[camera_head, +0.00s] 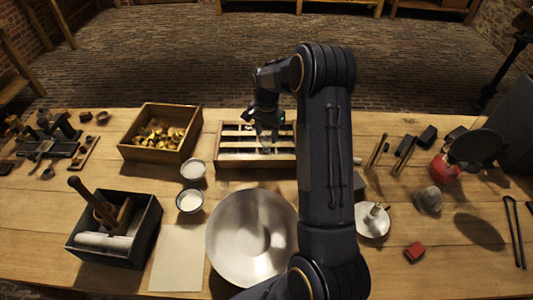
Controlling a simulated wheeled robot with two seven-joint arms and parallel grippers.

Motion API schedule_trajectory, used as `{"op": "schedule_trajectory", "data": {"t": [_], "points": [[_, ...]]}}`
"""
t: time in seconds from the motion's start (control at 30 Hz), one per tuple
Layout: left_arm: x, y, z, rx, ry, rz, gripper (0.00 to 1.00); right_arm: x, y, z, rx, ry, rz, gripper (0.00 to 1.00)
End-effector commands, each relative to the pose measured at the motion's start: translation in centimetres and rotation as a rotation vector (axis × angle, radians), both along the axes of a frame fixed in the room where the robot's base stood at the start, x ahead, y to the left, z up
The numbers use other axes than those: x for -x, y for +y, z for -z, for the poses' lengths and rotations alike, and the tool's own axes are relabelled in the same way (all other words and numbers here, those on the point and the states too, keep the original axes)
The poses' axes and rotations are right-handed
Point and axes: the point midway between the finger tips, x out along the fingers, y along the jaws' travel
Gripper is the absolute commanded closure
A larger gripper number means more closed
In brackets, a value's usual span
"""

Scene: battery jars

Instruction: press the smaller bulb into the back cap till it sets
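My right gripper (266,142) points down over the slotted wooden rack (225,161) at the back middle of the table. Its fingertips are small and dark here, so I cannot tell whether they are apart or closed on something. A small pale spot shows just below them, too small to name. I cannot make out the smaller bulb or the back cap for certain; the gripper and arm cover part of the rack. My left gripper is not in view.
A steel bowl (228,236) stands in front of the rack, beside my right arm. A wooden box (137,153) of brass pieces, two small white-filled cups (190,201) and a dark tool box (142,251) stand left. A pale dish (373,229) and a red object (443,169) stand right.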

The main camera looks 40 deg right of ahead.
Motion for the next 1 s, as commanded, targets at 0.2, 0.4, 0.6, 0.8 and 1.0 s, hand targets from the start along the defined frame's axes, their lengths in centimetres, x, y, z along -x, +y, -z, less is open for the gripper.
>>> {"op": "schedule_trajectory", "data": {"t": [0.2, 0.4, 0.6, 0.8, 1.0], "points": [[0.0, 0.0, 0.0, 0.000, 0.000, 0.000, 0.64, 0.1, 0.0, 0.1, 0.000, 0.002, 0.000, 0.27], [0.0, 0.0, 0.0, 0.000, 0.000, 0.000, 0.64, 0.0, 0.0, 0.1, 0.000, 0.001, 0.000, 0.27], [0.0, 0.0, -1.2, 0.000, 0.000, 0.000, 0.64, -0.1, 0.0, -1.2, -0.001, -0.001, 0.001, 0.27], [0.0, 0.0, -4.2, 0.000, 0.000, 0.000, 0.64, 0.0, 0.0, -4.2, -0.001, -0.001, 0.002, 0.27], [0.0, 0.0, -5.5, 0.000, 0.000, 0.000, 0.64, 0.0, 0.0, -6.8, 0.001, -0.001, -0.001, 0.27]]}}
